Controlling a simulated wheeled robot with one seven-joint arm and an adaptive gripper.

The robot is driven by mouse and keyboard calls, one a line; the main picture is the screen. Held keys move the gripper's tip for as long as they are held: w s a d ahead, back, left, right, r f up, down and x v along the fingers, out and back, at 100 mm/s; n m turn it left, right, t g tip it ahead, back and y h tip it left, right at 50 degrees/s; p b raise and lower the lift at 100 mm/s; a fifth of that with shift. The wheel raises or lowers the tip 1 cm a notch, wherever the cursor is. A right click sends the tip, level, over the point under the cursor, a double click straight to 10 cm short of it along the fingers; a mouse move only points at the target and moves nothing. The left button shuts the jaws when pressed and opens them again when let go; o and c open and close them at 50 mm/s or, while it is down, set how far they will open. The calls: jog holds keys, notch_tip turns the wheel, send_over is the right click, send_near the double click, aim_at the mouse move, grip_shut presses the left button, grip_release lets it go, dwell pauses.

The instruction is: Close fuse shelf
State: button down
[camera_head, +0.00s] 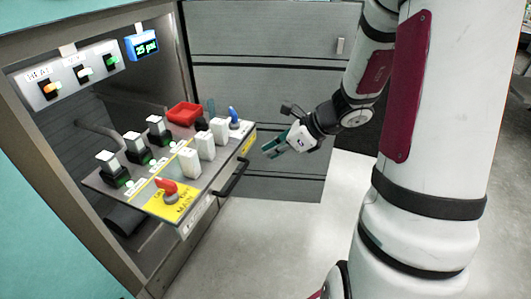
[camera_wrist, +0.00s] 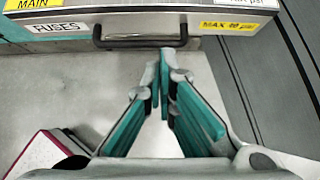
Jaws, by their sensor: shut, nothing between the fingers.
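The fuse shelf (camera_head: 217,183) is a pulled-out drawer that sticks out of the cabinet, with several white and dark modules, a red knob and a blue knob on top. Its front carries a black bar handle (camera_head: 233,177) and, in the wrist view, a "FUSES" label (camera_wrist: 60,28). The handle also shows at the top of the wrist view (camera_wrist: 140,42). My gripper (camera_head: 270,148) is shut and empty, in front of the shelf front near its right end. In the wrist view the fingertips (camera_wrist: 165,55) appear just below the handle; I cannot tell whether they touch it.
The cabinet's inside wall holds a switch panel (camera_head: 70,78) and a small blue display (camera_head: 142,44). A red tray (camera_head: 184,113) sits at the back of the shelf. Grey drawers (camera_head: 265,70) stand behind. The floor (camera_head: 270,250) in front is clear.

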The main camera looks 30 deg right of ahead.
aim_at(231, 163)
jog(key=shift+w+a+f+b, duration=0.55)
jog(key=shift+w+a+f, duration=0.35)
jog(key=shift+w, duration=0.35)
jog(key=shift+w+a+f+b, duration=0.6)
jog(key=shift+w+a+f, duration=0.25)
jog(key=shift+w, duration=0.35)
jog(key=shift+w+a+f+b, duration=0.55)
jog(key=shift+w+a+f, duration=0.3)
jog(key=shift+w, duration=0.4)
jog(key=shift+a, duration=0.1)
